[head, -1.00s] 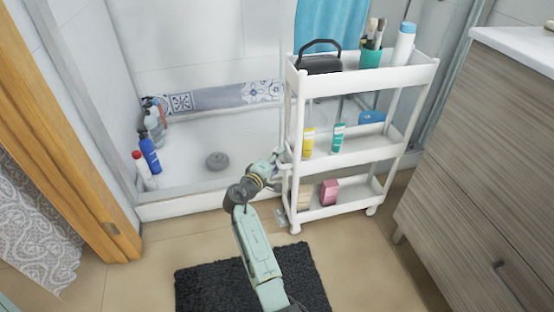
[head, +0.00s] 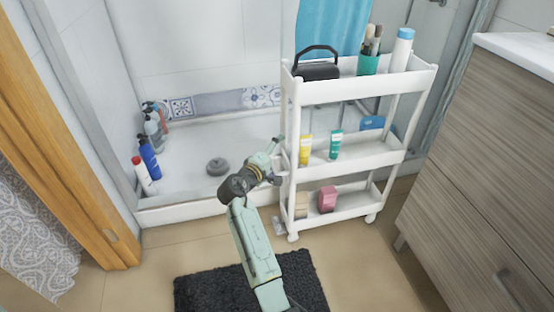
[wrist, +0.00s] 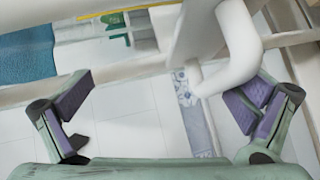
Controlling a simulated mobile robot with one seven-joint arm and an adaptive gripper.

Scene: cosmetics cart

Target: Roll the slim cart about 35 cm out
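The slim white cart (head: 350,156) stands upright in front of the shower in the head view, with three shelves and small wheels. A white handle sticks out from its left end and shows large in the wrist view (wrist: 232,62). My gripper (head: 276,160) is at this left end, at middle-shelf height. In the wrist view my gripper's fingers (wrist: 165,108) are spread wide. The handle reaches into the space between them, nearer the right finger. Whether a finger touches it, I cannot tell.
The cart carries a black case (head: 316,70), a teal brush cup (head: 368,65), a white bottle (head: 401,50), tubes and boxes. A wooden cabinet (head: 490,150) stands close on the right. A dark mat (head: 300,280) lies in front; bare floor shows around it.

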